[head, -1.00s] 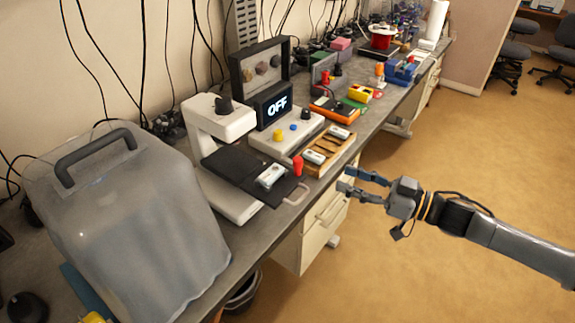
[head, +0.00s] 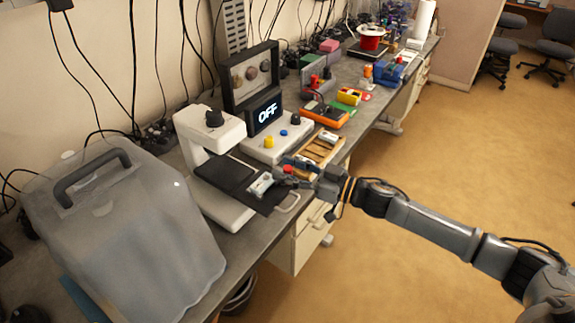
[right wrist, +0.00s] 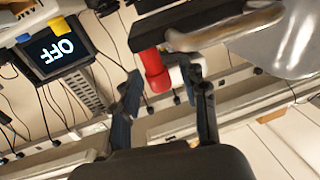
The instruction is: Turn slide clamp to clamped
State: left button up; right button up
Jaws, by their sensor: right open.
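The slide clamp shows as a small red-capped lever (head: 288,169) at the right edge of the black stage (head: 227,172) of a white microscope-like stand (head: 217,133). A pale slide (head: 262,184) lies on the stage beside it. My right gripper (head: 287,171) is open, with its fingers to either side of the red cap in the head view. In the right wrist view the red cap (right wrist: 152,72) stands just beyond and between the open fingertips (right wrist: 166,88). I cannot tell whether they touch it. My left gripper is not in view.
A display reading OFF (head: 265,112) stands behind a white control box (head: 276,146). A wooden slide tray (head: 322,148) lies right of the stage, near my gripper. A large translucent cover (head: 120,230) stands at left. The floor (head: 420,160) at right is open.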

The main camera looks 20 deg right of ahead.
jog(key=shift+w+a, duration=0.1)
jog(key=shift+a, duration=0.05)
grip_shut()
dwell(0.4)
jog(key=shift+w+n+g+y, duration=0.1)
jog(key=shift+n+g+y, duration=0.6)
jog(key=shift+g, duration=0.1)
jog(key=shift+n+g+y+b, duration=0.6)
jog(key=shift+n+g, duration=0.2)
jog(key=shift+g, duration=0.1)
jog(key=n+g+b, duration=0.2)
jog(key=g+b, duration=0.1)
jog(key=n+g+y+b, duration=0.1)
jog(key=n+g+b, duration=0.1)
jog(key=g+b, duration=0.1)
jog(key=n+g+y+b, duration=0.1)
jog(key=n+g+b, duration=0.1)
jog(key=g+b, duration=0.1)
jog(key=shift+f, duration=0.25)
jog(key=shift+r+n+g+b, duration=0.25)
jog(key=shift+n+g+b, duration=0.35)
jog(key=shift+g+b, duration=0.45)
